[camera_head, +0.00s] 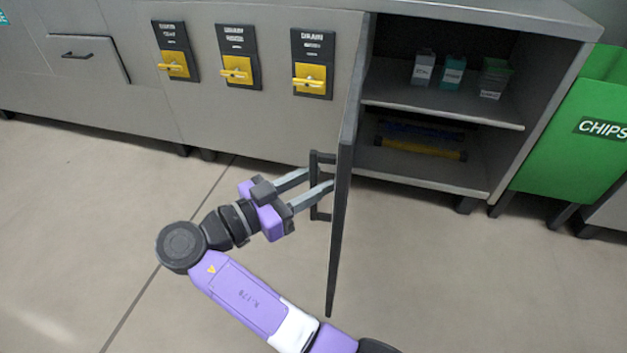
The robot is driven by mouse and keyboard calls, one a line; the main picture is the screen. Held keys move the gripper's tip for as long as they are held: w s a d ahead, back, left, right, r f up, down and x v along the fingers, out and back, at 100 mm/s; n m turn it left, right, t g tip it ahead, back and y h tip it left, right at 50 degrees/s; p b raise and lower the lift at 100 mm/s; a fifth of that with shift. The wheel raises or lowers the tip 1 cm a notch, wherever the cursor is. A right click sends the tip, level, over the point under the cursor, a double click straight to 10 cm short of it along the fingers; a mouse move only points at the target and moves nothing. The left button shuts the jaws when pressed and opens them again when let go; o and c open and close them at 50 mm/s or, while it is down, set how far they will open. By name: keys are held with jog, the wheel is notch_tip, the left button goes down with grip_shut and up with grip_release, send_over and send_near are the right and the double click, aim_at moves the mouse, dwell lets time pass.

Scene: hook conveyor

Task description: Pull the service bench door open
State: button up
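The service bench door (342,210) stands swung wide open, seen nearly edge-on, at the left side of the open cabinet. A dark bar handle (314,205) is on the door's left face. My gripper (320,178) reaches in from the lower left. Its two grey fingers lie at the handle bar, one passing in front of it and one toward its far side. The fingers are apart, with a gap that looks wider than the bar. Whether either finger touches the bar cannot be told.
The cabinet (440,105) shows small containers (452,72) on its upper shelf and a yellow rod-like item (420,149) below. Yellow switches (309,84) line the panel to the left. A green chips bin (560,160) stands right. The floor (480,280) in front is clear.

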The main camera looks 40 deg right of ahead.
jog(key=shift+a, duration=0.1)
jog(key=a+p, duration=0.1)
jog(key=a, duration=0.6)
jog(key=shift+w+a, duration=0.2)
jog(key=shift+a, duration=0.15)
dwell(0.4)
